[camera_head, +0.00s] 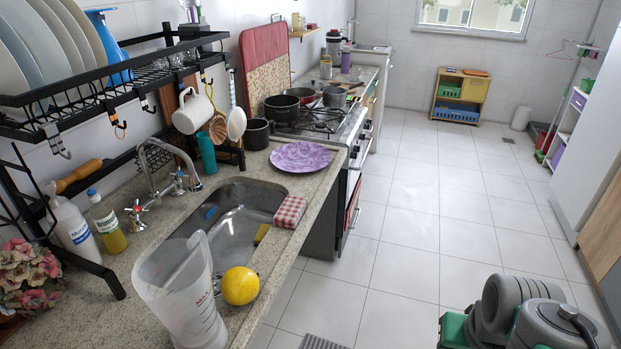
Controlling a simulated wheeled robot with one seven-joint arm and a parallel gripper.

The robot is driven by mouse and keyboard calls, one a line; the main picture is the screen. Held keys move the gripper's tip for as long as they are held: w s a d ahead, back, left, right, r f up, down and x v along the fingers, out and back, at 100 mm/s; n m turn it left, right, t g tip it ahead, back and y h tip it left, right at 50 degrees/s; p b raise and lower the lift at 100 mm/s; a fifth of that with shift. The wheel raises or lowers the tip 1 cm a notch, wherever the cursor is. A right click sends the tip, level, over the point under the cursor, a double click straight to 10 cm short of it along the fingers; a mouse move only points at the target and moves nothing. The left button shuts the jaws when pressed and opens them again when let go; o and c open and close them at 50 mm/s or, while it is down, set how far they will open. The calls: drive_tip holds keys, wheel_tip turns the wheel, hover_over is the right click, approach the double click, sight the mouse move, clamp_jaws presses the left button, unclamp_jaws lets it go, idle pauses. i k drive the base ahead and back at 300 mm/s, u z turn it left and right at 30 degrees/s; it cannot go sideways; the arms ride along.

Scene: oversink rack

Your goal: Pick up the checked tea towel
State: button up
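The checked tea towel (290,211) is red and white and folded into a small block. It lies on the front edge of the counter, at the right rim of the sink (228,235). Nothing covers it from this view. Parts of my own body, grey and green, show at the bottom right, well apart from the towel. My gripper's fingers are not in view.
A purple plate (300,157) lies behind the towel. A yellow fruit (240,285) and a clear measuring jug (182,292) stand in front. The black rack (110,95) overhangs the sink at left. The tiled floor (400,240) right of the counter is clear.

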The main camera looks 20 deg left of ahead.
sight(289, 215)
drive_tip(key=i, duration=1.85)
drive_tip(key=u, duration=4.9)
